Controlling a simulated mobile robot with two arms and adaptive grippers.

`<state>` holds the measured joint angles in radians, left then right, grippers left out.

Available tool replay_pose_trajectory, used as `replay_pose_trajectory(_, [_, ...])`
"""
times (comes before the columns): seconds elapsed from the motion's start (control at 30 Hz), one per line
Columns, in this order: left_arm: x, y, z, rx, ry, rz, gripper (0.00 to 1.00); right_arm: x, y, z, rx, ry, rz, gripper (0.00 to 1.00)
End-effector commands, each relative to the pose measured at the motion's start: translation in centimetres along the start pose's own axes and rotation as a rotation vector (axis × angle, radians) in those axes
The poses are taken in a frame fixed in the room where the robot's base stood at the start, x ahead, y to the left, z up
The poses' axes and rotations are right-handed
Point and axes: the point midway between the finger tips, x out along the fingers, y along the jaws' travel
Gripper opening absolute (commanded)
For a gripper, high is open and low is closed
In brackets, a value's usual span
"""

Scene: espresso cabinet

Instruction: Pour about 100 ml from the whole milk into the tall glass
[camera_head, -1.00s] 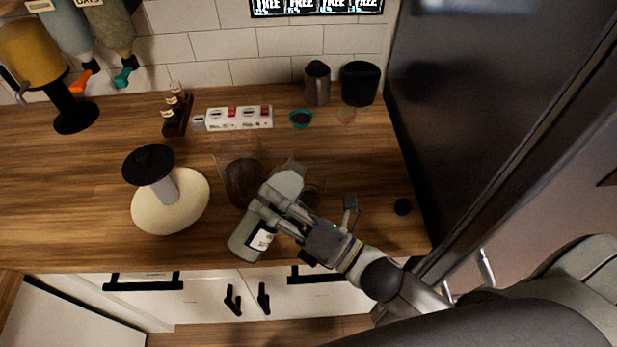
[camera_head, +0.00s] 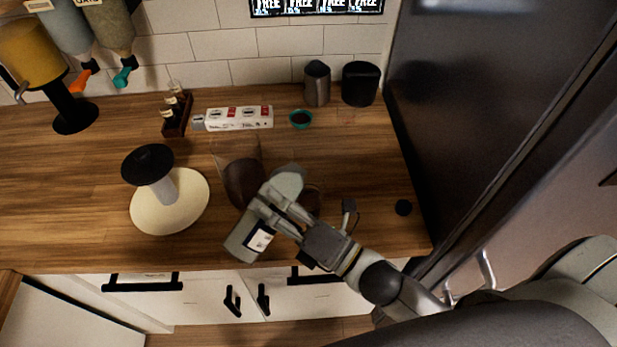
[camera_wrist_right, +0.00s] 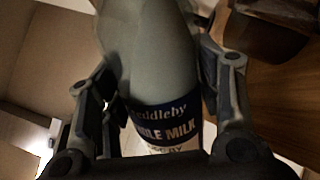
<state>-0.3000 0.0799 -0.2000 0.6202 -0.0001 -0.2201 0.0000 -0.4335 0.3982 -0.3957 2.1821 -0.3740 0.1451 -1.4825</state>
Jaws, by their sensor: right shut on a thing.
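My right gripper (camera_head: 268,212) is shut on the whole milk bottle (camera_head: 240,241), a pale grey bottle with a dark blue and white label. It holds the bottle tilted over the front of the counter. In the right wrist view the bottle (camera_wrist_right: 150,60) sits between both fingers, with its "WHOLE MILK" label low in the picture. A clear flared vessel with a dark brown lower part (camera_head: 240,178) stands just behind and left of the bottle. I cannot tell whether it is the tall glass. A rounded brown shape is partly hidden behind my gripper. No milk stream shows. My left gripper is out of view.
A cream disc-shaped stand (camera_head: 185,212) with a black top is to the left. At the back are a small bottle rack (camera_head: 176,118), a white-red box (camera_head: 238,118), a teal bowl (camera_head: 301,119), a steel jug (camera_head: 317,85) and a black container (camera_head: 361,84). The fridge (camera_head: 465,90) borders the right.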

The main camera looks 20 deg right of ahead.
Motion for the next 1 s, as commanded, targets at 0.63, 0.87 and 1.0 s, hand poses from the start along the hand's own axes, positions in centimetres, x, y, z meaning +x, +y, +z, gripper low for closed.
replay_pose_trajectory(0.63, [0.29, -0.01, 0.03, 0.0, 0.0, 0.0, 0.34, 0.01, 0.11, -0.08, 0.053, -0.011, 0.004, 0.19])
replay_pose_trajectory(0.87, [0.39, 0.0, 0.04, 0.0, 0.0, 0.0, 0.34, 0.0, 0.09, -0.13, 0.071, -0.015, 0.004, 0.19])
replay_pose_trajectory(1.0, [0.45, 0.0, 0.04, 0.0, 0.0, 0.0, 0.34, -0.01, 0.08, -0.15, 0.082, -0.017, 0.004, 0.19])
